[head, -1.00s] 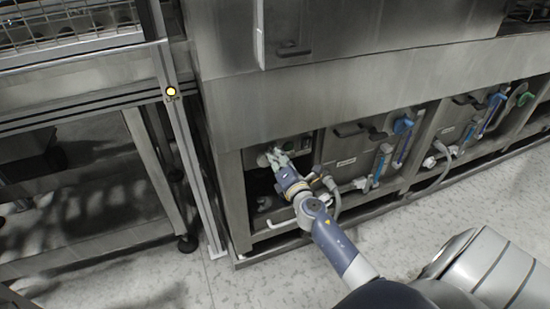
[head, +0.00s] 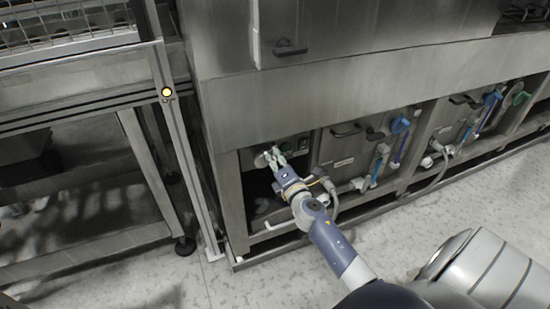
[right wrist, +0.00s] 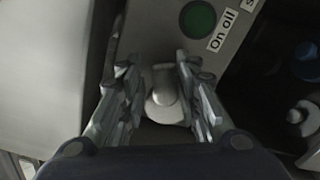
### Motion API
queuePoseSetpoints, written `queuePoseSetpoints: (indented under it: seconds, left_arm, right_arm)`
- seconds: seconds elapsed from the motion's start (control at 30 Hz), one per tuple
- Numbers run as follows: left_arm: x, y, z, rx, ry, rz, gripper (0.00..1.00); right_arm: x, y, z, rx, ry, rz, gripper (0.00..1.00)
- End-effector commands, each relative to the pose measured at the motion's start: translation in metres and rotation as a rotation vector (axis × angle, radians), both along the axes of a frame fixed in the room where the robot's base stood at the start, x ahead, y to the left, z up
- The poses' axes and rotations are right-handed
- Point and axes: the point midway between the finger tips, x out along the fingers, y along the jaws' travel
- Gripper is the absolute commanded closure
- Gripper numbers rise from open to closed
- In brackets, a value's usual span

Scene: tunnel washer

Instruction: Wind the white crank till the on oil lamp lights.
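The white crank (right wrist: 165,98) shows in the right wrist view as a pale rounded knob between the two fingers of my right gripper (right wrist: 160,82). The fingers lie close against both its sides. In the head view my right gripper (head: 273,159) is at the left end of the machine's low row of panels and covers most of the crank. The on oil lamp (right wrist: 199,18) is a round dark green lens that looks unlit. Its white "On oil" label (right wrist: 222,30) is right beside it. My left gripper is not in view.
A metal frame post with a small yellow light (head: 166,92) stands left of the machine. Panels with blue handles (head: 400,124) and a grey hose (head: 441,160) are to the right. The pale floor (head: 430,215) in front is open.

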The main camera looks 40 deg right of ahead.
Motion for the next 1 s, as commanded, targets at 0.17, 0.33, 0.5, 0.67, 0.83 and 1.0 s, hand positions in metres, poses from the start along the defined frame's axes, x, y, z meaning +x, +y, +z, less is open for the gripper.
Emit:
queuePoseSetpoints:
  seconds: [0.17, 0.33, 0.5, 0.67, 0.83, 1.0]
  left_arm:
    - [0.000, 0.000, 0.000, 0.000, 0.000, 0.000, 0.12]
    - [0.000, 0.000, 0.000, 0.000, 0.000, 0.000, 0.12]
    - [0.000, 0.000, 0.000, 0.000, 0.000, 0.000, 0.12]
    - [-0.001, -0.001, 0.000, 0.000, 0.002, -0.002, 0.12]
    - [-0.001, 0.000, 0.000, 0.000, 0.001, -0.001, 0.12]
    - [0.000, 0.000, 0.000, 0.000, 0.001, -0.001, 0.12]
  right_arm:
    - [0.002, 0.003, 0.005, -0.001, -0.009, 0.008, 0.62]
    - [0.001, 0.002, 0.003, -0.001, -0.006, 0.006, 0.62]
    - [0.000, 0.001, 0.002, -0.003, -0.004, 0.003, 0.62]
    - [-0.004, 0.001, 0.001, -0.002, -0.001, 0.001, 0.62]
    - [-0.024, 0.006, -0.001, -0.002, 0.001, 0.002, 0.62]
    - [-0.056, 0.014, 0.000, -0.001, 0.001, 0.002, 0.62]
